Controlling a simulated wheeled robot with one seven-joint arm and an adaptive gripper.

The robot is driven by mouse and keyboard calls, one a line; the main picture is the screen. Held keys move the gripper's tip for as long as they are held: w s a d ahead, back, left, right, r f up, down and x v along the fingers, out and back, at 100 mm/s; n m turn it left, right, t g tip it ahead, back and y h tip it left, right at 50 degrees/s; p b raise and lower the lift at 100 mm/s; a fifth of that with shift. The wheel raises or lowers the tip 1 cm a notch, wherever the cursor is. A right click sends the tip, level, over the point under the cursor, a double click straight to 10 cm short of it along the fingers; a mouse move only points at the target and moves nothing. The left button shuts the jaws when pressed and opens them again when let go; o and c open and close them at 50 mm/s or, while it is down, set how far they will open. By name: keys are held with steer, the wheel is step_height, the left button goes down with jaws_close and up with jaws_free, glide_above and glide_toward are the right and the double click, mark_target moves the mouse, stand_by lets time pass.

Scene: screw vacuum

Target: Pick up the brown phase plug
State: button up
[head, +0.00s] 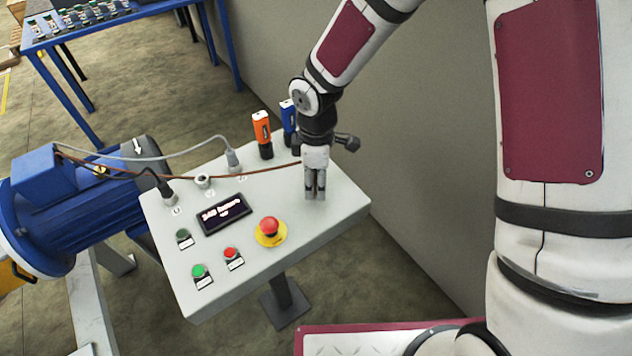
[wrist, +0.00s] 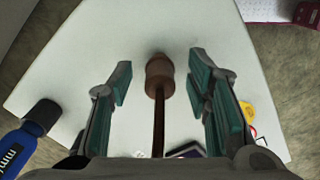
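The brown phase plug (wrist: 159,72) shows in the wrist view, lying over the pale panel top, with its brown cable (wrist: 158,125) running toward the bottom of the picture. My gripper (head: 316,192) is low over the right part of the control panel (head: 335,210). In the wrist view its fingers are apart on either side of the plug, with a gap on each side. In the head view the fingers mostly hide the plug, and the brown cable (head: 270,167) runs from the blue motor to the gripper.
A grey plug (head: 233,160), an open socket (head: 203,181) and a black plug (head: 168,190) line the panel's back. An orange tool (head: 262,133) and a blue tool (head: 288,115) stand close behind my gripper. A red emergency button (head: 269,227) sits front left. A wall is right.

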jaws_close()
steer(key=shift+r, duration=0.1)
